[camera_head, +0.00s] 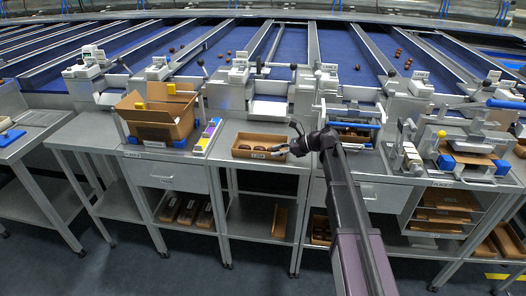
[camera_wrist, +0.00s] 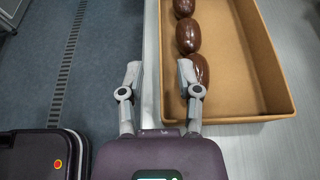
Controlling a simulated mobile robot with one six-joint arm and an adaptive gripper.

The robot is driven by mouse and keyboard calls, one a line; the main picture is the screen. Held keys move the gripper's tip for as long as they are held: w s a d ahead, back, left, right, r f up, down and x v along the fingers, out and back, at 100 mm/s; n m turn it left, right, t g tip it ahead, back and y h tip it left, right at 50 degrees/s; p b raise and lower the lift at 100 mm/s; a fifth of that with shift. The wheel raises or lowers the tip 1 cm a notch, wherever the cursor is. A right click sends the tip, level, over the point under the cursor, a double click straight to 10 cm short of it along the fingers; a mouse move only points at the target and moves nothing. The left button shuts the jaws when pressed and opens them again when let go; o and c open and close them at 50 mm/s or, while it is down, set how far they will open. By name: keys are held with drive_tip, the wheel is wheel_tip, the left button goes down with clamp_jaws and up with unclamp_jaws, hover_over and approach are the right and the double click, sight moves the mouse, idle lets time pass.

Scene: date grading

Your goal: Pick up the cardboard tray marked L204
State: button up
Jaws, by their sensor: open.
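A shallow open cardboard tray (camera_head: 246,154) stands on the middle grey bench with brown dates in it. A small label on its front wall looks like L204 but is hard to read. My gripper (camera_head: 291,139) is at the tray's right end in the head view, open and empty. In the wrist view the tray (camera_wrist: 243,60) lies ahead and to the right, with a row of 3 glossy dates (camera_wrist: 187,38) along its left wall. My gripper (camera_wrist: 158,75) has one finger on each side of that wall's line. Contact and height above the wall cannot be told.
A taller open carton (camera_head: 158,121) and a strip of coloured boxes (camera_head: 207,136) stand to the left. A blue-handled device (camera_head: 353,131) stands to the right. Machine posts and blue conveyor lanes (camera_head: 284,45) lie behind. More trays (camera_head: 187,211) sit on lower shelves.

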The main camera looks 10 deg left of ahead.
drive_tip(key=shift+b+x, duration=0.3)
drive_tip(key=shift+x, duration=0.95)
clamp_jaws()
